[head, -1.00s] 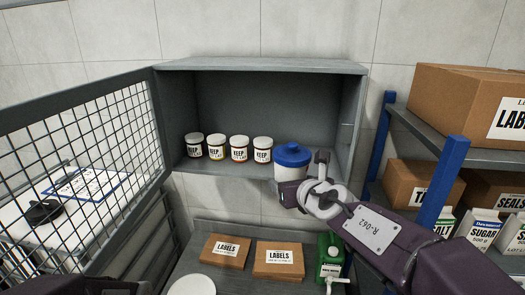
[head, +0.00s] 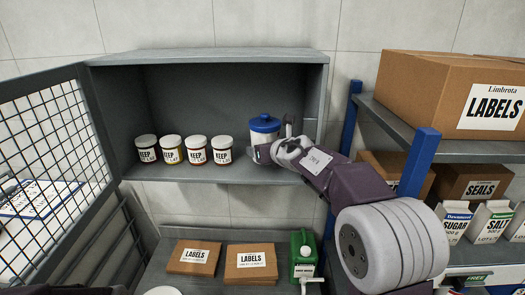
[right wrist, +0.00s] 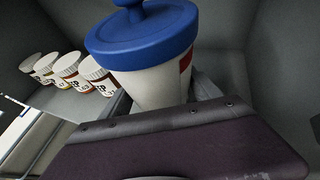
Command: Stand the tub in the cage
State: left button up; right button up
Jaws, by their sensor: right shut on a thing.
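The tub (head: 264,126) is white with a blue knobbed lid. My right gripper (head: 276,148) is shut on it from the right. The tub is upright in the right part of the open grey cage (head: 205,56), right of the jars. In the right wrist view the tub (right wrist: 155,85) fills the middle, lid up, with a red patch on its side. Its base is hidden by the gripper, so I cannot tell whether it touches the cage floor. My left gripper is not in view.
Several white-lidded KEEP jars (head: 196,150) stand in a row on the cage floor. The mesh door (head: 50,150) is swung open to the left. A blue-post rack with boxes (head: 450,95) stands right. LABELS boxes (head: 250,262) and a green container (head: 303,255) are below.

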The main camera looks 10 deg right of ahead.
jog(key=w, duration=0.1)
jog(key=w+d+p, duration=0.1)
jog(key=w, duration=0.2)
jog(key=shift+w+d+r+p, duration=0.15)
jog(key=shift+r+p, duration=0.15)
jog(key=shift+r, duration=0.05)
jog(key=shift+w, duration=0.3)
notch_tip(320, 180, down, 4)
jog(key=b, duration=0.3)
jog(key=shift+w+d+f, duration=0.1)
jog(key=shift+r, duration=0.2)
jog(key=o, duration=1.5)
jog(key=shift+f, duration=0.2)
jog(key=o, duration=0.4)
jog(key=shift+o, duration=0.2)
jog(key=shift+r, duration=0.1)
